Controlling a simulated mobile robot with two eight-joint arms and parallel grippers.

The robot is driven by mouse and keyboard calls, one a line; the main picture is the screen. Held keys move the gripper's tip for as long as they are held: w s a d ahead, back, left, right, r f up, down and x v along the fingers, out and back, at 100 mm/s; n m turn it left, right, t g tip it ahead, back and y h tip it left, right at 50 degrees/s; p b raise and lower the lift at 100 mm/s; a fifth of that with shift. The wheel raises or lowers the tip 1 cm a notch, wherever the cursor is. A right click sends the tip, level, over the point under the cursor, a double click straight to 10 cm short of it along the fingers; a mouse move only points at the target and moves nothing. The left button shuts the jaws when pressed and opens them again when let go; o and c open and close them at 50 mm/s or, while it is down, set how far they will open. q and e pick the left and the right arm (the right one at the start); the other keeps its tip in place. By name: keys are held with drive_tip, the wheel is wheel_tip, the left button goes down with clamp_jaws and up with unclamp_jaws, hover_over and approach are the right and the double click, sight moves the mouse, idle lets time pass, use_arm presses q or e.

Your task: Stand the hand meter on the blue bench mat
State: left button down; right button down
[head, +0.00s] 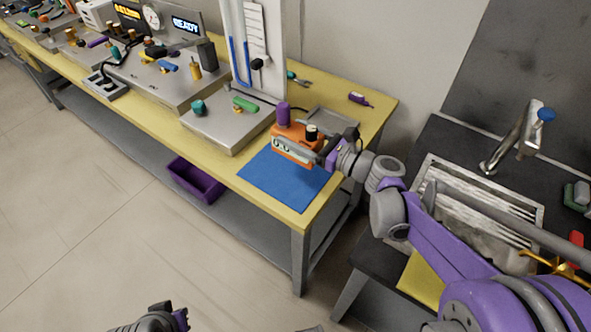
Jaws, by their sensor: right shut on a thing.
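The hand meter (291,141) is an orange box with a grey face and a black knob on top. My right gripper (322,152) reaches in from the right and is shut on its right side. The meter looks upright and overlaps the back edge of the blue bench mat (281,185) in the head view. I cannot tell whether it touches the mat or hangs just above it. The front of the mat is bare. My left gripper (178,316) is at the bottom edge, far from the bench, partly cut off; its fingers are unclear.
A grey apparatus base (227,125) stands left of the mat. A purple cylinder (283,114) shows right behind the meter. A grey tray (333,122) lies behind. A sink (480,205) is at right. A purple bin (195,180) sits on the lower shelf.

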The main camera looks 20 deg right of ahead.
wheel_tip(320, 180, down, 5)
drive_tip(key=shift+w+r+b, duration=0.15)
drive_tip(key=shift+b, duration=0.4)
drive_tip(key=shift+f+b, duration=0.55)
drive_tip(key=shift+f, duration=1.4)
drive_tip(key=shift+f, duration=0.2)
unclamp_jaws()
